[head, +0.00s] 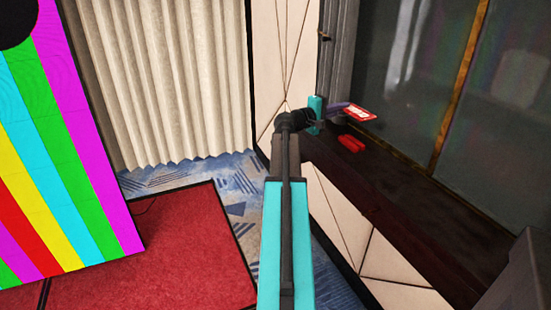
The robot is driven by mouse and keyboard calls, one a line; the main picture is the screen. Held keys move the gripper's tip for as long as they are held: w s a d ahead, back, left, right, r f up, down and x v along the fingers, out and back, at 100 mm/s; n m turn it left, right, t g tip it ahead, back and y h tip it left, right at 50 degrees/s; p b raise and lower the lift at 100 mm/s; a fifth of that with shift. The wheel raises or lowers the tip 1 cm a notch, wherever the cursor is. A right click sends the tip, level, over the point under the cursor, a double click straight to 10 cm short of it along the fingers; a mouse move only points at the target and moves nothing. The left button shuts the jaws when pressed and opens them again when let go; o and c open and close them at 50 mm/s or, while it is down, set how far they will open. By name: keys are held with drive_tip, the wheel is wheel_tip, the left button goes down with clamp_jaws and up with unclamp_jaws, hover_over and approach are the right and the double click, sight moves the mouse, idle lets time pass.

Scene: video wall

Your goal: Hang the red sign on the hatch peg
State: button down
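The red sign (361,113) with a white panel is at the tip of my gripper (345,107), above the dark ledge at the right of the head view. My gripper appears shut on the sign's left edge; the fingers are small and partly hidden by the wrist. The sign is tilted, its white face turned upward. A small dark peg (325,36) sticks out from the grey upright frame (338,50), above my gripper and apart from the sign.
Dark glass panels (420,70) stand behind the ledge. A cream curtain (160,80), a striped colour board (60,160) and a red mat (160,255) are at the left.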

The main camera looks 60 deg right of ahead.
drive_tip(key=w+a+f+n+t, duration=0.1)
drive_tip(key=w+f+n+t, duration=0.1)
drive_tip(key=w+t, duration=0.35)
drive_tip(key=w+a+f+n+t+h, duration=0.1)
drive_tip(key=w+a+n+t, duration=0.15)
drive_tip(key=w, duration=0.55)
drive_tip(key=w+a+f+n+t, duration=0.1)
drive_tip(key=w+f+n+t, duration=0.15)
drive_tip(key=w, duration=0.35)
drive_tip(key=w+a+f+n+t+y, duration=0.5)
drive_tip(key=w+a+n+t+y, duration=0.15)
drive_tip(key=w+a, duration=0.55)
drive_tip(key=w+a+f+n+t+y, duration=0.45)
drive_tip(key=w+a+t, duration=0.25)
drive_tip(key=w+a, duration=0.55)
drive_tip(key=a+f+n+y, duration=0.3)
drive_tip(key=a+n+y, duration=0.3)
drive_tip(key=a, duration=0.8)
drive_tip(key=a+f+n+y, duration=0.35)
drive_tip(key=a+y, duration=0.45)
drive_tip(key=a, duration=0.7)
drive_tip(key=s+a+n+g+y, duration=0.3)
drive_tip(key=a, duration=0.4)
drive_tip(key=s+a+f+n+g+y, duration=0.1)
drive_tip(key=s+a+n+g+y, duration=0.2)
drive_tip(key=a, duration=0.4)
drive_tip(key=shift+s+a+y, duration=0.2)
drive_tip(key=shift+s+y, duration=0.35)
drive_tip(key=shift+y, duration=0.05)
